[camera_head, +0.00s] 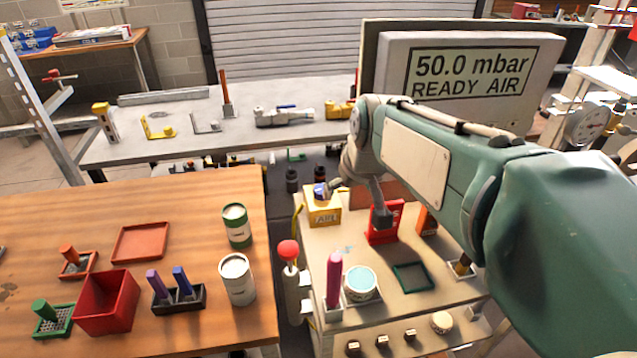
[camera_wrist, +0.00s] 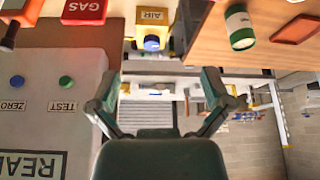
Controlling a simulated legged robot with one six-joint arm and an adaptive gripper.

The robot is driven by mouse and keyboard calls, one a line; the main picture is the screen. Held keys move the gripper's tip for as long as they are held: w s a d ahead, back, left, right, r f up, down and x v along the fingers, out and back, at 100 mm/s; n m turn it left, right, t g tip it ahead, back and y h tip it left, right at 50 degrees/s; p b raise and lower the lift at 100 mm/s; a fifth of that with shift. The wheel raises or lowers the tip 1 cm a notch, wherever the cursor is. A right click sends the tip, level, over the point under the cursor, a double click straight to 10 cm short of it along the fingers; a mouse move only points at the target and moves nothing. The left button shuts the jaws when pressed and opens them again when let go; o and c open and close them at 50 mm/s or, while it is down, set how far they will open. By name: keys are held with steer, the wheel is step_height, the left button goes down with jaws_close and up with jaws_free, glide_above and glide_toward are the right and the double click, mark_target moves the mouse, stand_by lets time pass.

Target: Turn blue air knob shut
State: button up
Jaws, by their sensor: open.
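The yellow AIR block (camera_head: 322,213) stands on the cream cart top, with the blue air knob (camera_head: 320,192) on its upper part. In the wrist view the picture is upside down, and the AIR block (camera_wrist: 152,17) and its round blue knob (camera_wrist: 152,43) show at top centre. My gripper (camera_wrist: 160,85) is open and empty, its two green fingers spread wide. The knob lies beyond the fingertips in that view, apart from them. In the head view my arm reaches in from the right, and its end is close to the right of the AIR block.
A red GAS block (camera_head: 384,232) stands right of the AIR block. A display (camera_head: 470,78) reads 50.0 mbar, READY AIR. A red-topped post (camera_head: 288,252), a pink cylinder (camera_head: 334,280) and a round tub (camera_head: 361,282) stand in front. A wooden table (camera_head: 110,235) is at left.

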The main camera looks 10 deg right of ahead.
steer(key=w+f, duration=0.3)
steer(key=w, duration=0.7)
steer(key=n, duration=0.2)
glide_toward(322, 189)
steer(key=shift+g+y, duration=0.3)
steer(key=shift+g, duration=0.1)
steer(key=x, duration=1)
steer(key=shift+w+d, duration=0.25)
steer(key=shift+w, duration=0.15)
steer(key=c, duration=1.1)
